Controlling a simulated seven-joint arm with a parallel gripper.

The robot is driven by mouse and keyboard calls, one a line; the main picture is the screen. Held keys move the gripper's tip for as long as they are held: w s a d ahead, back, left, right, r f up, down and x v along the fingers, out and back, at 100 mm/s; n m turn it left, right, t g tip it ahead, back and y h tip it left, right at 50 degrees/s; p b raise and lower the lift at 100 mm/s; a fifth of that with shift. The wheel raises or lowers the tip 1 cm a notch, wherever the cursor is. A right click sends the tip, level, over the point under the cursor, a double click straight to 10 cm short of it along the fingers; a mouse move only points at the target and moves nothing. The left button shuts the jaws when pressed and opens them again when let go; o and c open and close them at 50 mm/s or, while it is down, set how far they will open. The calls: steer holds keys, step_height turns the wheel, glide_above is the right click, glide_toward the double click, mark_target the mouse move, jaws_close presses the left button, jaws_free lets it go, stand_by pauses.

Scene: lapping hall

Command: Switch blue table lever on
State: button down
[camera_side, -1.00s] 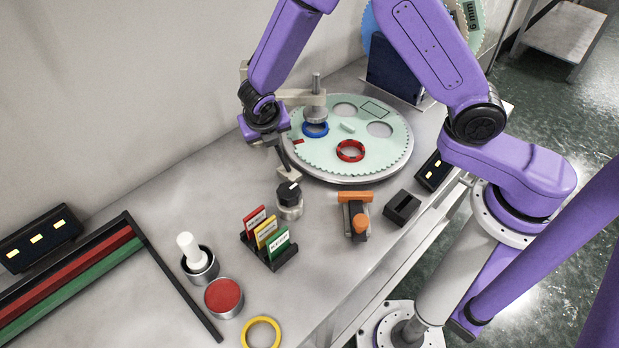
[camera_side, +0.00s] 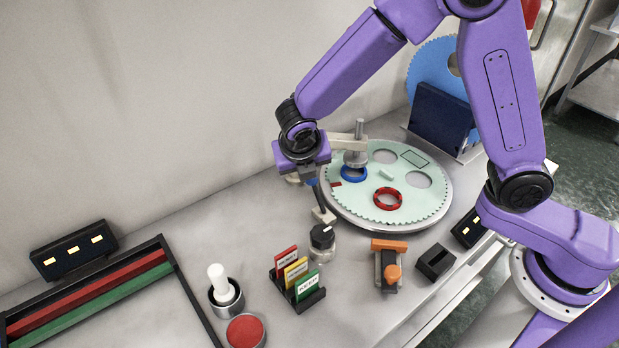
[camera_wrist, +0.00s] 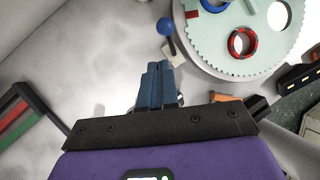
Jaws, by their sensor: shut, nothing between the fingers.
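The blue table lever has a dark rod on a small pale base (camera_side: 321,203) left of the round toothed table; its top is mostly hidden by my gripper in the side view. In the wrist view its blue ball (camera_wrist: 165,26) shows beyond the fingertips, with the rod slanting down to the base. My gripper (camera_wrist: 158,66) is shut and empty, and appears apart from the ball there. In the side view my gripper (camera_side: 306,178) is above and around the lever's top, its fingertips hard to make out. Contact cannot be told from that side.
The toothed table (camera_side: 432,205) carries a blue ring (camera_side: 354,174) and a red ring (camera_side: 388,198). A black rotary knob (camera_side: 322,238) stands just in front of the lever. Coloured cards (camera_side: 297,272) and an orange-handled fixture (camera_side: 389,265) stand nearer.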

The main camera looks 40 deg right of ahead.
steer(key=shift+w+v, duration=0.2)
steer(key=shift+v, duration=0.85)
steer(key=shift+w+v, duration=0.15)
steer(key=shift+v, duration=0.85)
steer(key=shift+s+d+r, duration=0.1)
steer(key=shift+r, duration=0.1)
steer(key=s+d+r+m+g+y, duration=0.1)
steer(key=s+d+m, duration=0.4)
steer(key=s, duration=0.4)
steer(key=s+d+m+g+y, duration=0.1)
steer(key=s+d+m+y, duration=0.1)
steer(key=s+d+m, duration=0.3)
steer(key=s+d+r+m+g+y, duration=0.1)
steer(key=s+d+m, duration=0.4)
steer(key=s, duration=0.8)
steer(key=m+g, duration=0.1)
steer(key=m, duration=0.2)
steer(key=shift+d+r+m, duration=0.3)
steer(key=shift+d+r, duration=0.05)
steer(key=shift+d, duration=0.05)
